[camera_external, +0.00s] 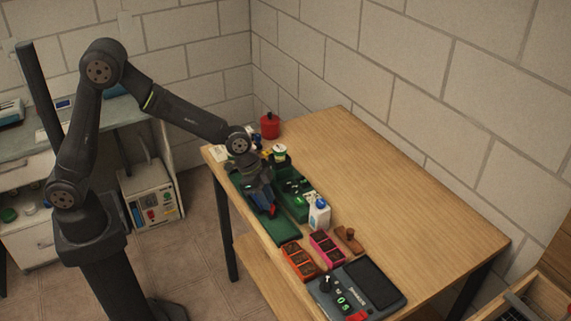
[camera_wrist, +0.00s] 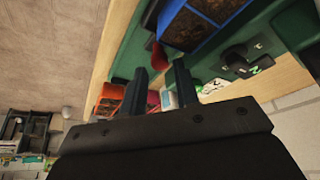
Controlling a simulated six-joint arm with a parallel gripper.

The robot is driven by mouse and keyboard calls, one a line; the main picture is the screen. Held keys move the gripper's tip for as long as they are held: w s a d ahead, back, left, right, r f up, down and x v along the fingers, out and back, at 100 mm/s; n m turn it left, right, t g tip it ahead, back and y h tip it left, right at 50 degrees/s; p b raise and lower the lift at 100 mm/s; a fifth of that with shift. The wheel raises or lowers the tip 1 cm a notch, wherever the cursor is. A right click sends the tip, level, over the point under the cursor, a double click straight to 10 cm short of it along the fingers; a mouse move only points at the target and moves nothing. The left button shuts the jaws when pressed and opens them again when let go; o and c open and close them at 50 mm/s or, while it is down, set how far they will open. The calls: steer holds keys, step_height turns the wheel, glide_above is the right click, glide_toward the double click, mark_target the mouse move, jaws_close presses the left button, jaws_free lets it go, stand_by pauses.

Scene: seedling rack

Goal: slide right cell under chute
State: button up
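A blue seedling tray (camera_wrist: 228,28) with dark, soil-filled cells lies on the green base (camera_wrist: 132,50), near the top of the wrist view. In the external view it is mostly hidden by my gripper (camera_external: 268,205). A red piece (camera_wrist: 159,56) stands beside the tray, just beyond my fingertips. My gripper (camera_wrist: 160,82) has its two dark fingers apart, with a visible gap and nothing held between them. It is low over the green base, near the tray; whether it touches anything I cannot tell. I cannot clearly make out the chute in either view.
An orange tray (camera_external: 300,261) and a pink tray (camera_external: 327,248) lie in front of the green base. A white bottle (camera_external: 319,215), brown block (camera_external: 349,239) and dark control panel (camera_external: 357,291) stand nearby. A red pot (camera_external: 270,127) is behind. The table's right side is clear.

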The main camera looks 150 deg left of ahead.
steer(key=shift+x, duration=0.85)
jaws_close()
steer(key=s, duration=0.8)
steer(key=shift+s, duration=0.2)
jaws_free()
steer(key=shift+s, duration=0.15)
steer(key=shift+r, duration=0.1)
